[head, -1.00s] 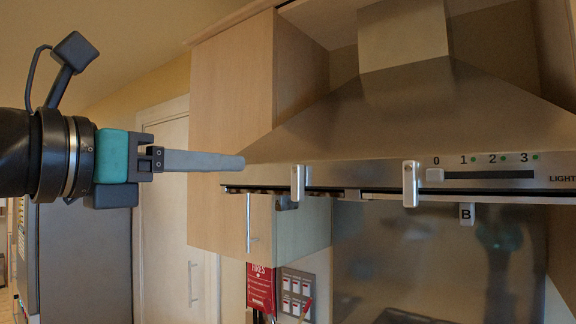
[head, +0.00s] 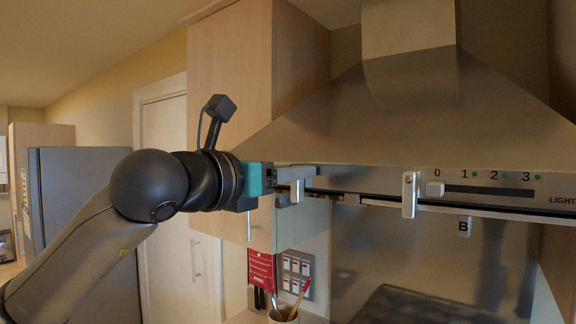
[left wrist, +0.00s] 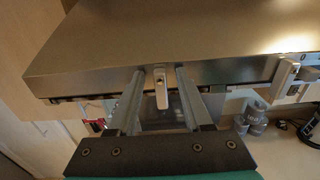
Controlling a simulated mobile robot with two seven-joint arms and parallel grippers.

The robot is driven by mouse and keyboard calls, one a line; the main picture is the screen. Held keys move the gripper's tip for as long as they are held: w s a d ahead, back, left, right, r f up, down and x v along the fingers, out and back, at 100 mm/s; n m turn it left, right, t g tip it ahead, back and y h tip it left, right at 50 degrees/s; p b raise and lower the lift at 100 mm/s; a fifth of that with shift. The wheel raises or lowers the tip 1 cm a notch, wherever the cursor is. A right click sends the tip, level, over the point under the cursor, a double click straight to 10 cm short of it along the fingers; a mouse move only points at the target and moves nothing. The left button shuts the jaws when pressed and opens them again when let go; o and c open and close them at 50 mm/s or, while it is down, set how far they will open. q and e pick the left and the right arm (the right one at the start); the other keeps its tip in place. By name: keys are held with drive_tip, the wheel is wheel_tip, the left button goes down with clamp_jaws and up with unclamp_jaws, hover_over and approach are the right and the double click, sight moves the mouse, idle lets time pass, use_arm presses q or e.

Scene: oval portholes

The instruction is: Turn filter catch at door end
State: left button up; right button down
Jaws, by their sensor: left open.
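The filter catch at the door end is a small pale metal tab (head: 296,191) hanging upright at the left of the hood's front edge. In the left wrist view the catch (left wrist: 161,90) hangs between my two fingers, with a gap on each side. My left gripper (head: 309,172) is open and reaches in from the left at the hood's lower edge, its fingers around the catch. In the left wrist view the gripper (left wrist: 159,72) points at the hood edge. In the head view a finger hides the catch's top. My right gripper is not in view.
A second similar catch (head: 409,195) hangs further right along the hood (head: 370,120), near a slider (head: 435,189) marked 0 to 3. A wall cabinet (head: 230,90) stands left of the hood. A utensil pot (head: 283,315) stands below.

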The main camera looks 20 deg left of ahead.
use_arm(q)
clamp_jaws()
idle(0.4)
